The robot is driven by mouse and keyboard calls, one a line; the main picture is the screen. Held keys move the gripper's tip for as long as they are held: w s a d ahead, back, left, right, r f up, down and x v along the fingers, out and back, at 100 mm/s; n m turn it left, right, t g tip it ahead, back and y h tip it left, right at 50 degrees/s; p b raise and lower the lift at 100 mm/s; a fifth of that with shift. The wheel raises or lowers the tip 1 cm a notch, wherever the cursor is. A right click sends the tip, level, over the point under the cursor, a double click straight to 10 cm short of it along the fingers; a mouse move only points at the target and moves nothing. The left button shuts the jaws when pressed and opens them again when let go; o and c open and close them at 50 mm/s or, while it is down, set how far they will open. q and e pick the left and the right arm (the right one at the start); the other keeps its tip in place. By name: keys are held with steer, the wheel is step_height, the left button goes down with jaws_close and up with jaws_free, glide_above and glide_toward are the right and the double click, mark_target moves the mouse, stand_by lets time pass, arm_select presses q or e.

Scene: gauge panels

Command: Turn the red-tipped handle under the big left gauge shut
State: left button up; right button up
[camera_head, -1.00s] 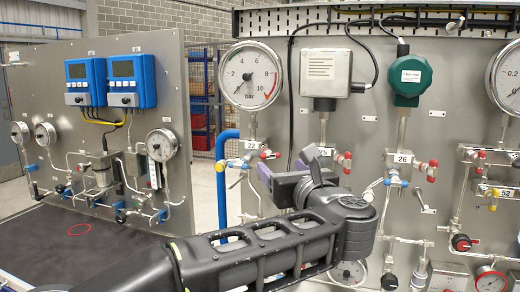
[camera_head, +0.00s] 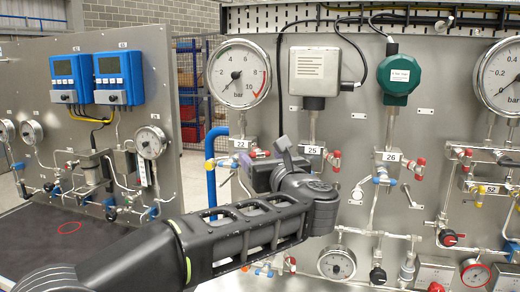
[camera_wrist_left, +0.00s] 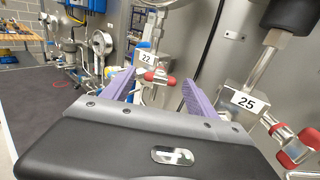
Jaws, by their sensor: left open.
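The big left gauge (camera_head: 238,75) hangs on the grey panel, with a valve block labelled 22 (camera_head: 241,144) under it. A red-tipped handle (camera_head: 260,153) shows right of that block, partly behind my left gripper. My left gripper (camera_head: 258,172) is just below and in front of the valve. In the left wrist view, the purple fingers (camera_wrist_left: 158,84) are open and apart, with the red-tipped handle (camera_wrist_left: 150,76) in line between them. I cannot tell whether they touch it. My right gripper is not in view.
Valve block 25 (camera_head: 312,150) with red-tipped handles is close to the right of my left gripper. Block 26 (camera_head: 389,157) and thin pipes are farther right. A second panel (camera_head: 150,60) with blue meters stands at the left, above a dark surface (camera_head: 40,240).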

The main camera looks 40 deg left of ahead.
arm_select(q)
steer(key=shift+x, duration=1.1)
steer(key=c, duration=1.4)
